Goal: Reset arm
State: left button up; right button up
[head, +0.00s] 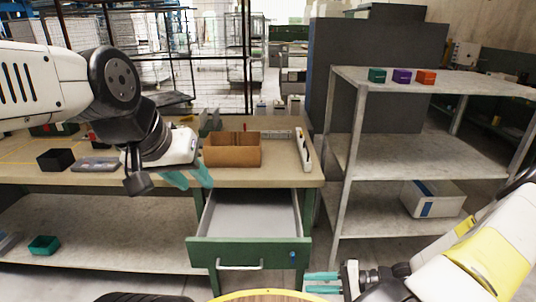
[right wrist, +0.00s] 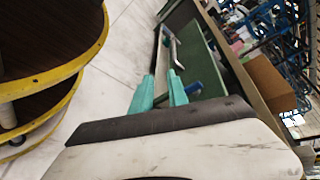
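My left gripper (head: 188,178) is in the head view, above the workbench's front edge and left of the drawer. Its teal fingers are apart, with nothing seen between them. My right gripper (head: 322,282) is at the lower right, in front of the bench and to the right of the drawer front. In the right wrist view, its teal fingers (right wrist: 160,90) are apart and empty. The green drawer (head: 206,250) is pulled open, and its grey inside looks empty. Its handle also shows in the right wrist view (right wrist: 172,52), beyond the fingertips. Neither gripper appears to touch it.
The workbench (head: 290,178) holds an open cardboard box (head: 232,150) and a black box (head: 55,159). A shelf at the right carries teal (head: 377,75), purple (head: 402,76) and orange (head: 425,77) boxes, with a white bin (head: 432,198) lower down. A green bin (head: 44,245) sits on the bench's lower shelf.

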notch_tip(320, 180, up, 18)
jog(key=w+d+n+g+h, duration=0.1)
jog(key=d+n+g+h, duration=0.25)
jog(key=n+h, duration=0.4)
jog(key=s+a+r+n+t+h, duration=0.1)
jog(key=s+r+t+h, duration=0.1)
jog(key=r, duration=0.8)
jog(key=s+a+r+n+t+h, duration=0.1)
jog(key=s+r+t+h, duration=0.1)
jog(key=r, duration=0.9)
jog(key=shift+s+a+t, duration=0.35)
jog(key=shift+s+t, duration=0.55)
jog(key=shift+t, duration=0.35)
jog(key=shift+d+h, duration=0.1)
jog(key=shift+h, duration=0.15)
